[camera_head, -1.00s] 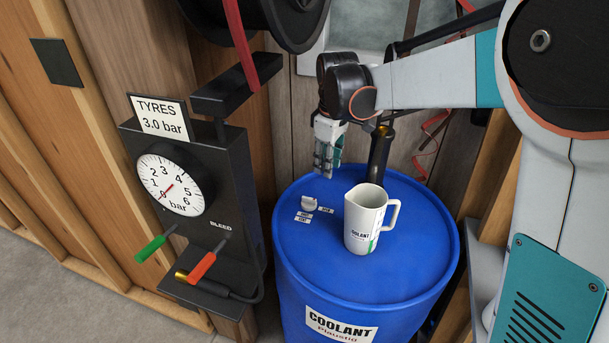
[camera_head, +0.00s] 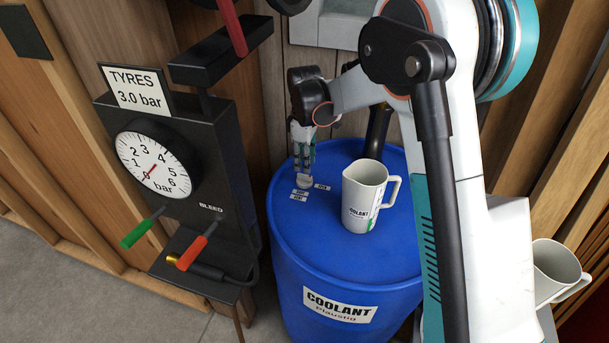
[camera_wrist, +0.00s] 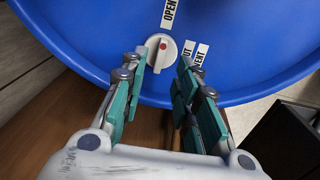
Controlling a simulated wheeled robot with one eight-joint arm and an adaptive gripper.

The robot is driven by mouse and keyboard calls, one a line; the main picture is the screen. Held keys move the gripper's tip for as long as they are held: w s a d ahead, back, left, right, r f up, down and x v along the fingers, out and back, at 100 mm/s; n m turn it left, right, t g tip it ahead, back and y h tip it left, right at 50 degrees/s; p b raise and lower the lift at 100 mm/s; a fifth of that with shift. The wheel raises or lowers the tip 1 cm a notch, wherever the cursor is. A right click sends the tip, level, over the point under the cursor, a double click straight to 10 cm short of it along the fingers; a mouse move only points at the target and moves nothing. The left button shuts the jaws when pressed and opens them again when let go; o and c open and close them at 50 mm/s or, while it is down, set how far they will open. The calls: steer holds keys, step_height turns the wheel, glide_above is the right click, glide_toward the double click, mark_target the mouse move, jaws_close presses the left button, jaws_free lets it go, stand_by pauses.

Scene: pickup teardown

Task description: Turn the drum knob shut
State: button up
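The drum knob (camera_wrist: 161,54) is a pale round knob with a red dot, on top of the blue coolant drum (camera_head: 345,268). In the wrist view the red dot lies on the side near the OPEN label (camera_wrist: 170,12). Two more labels, partly hidden and ending in "UT" (camera_wrist: 187,52) and "ENT" (camera_wrist: 201,56), lie to the right of the knob. The knob also shows in the head view (camera_head: 305,182). My gripper (camera_wrist: 162,66) is open, its fingertips at either side of the knob with gaps showing. In the head view it points down just above the knob; contact cannot be told.
A white coolant jug (camera_head: 362,200) stands on the drum, right of the knob. A tyre gauge stand (camera_head: 190,160) with green and red levers is left of the drum. Another pale jug (camera_head: 556,270) is at the lower right.

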mark_target(305, 175)
step_height(305, 175, down, 5)
steer(key=shift+f+b, duration=0.15)
steer(key=shift+b, duration=0.45)
jaws_close()
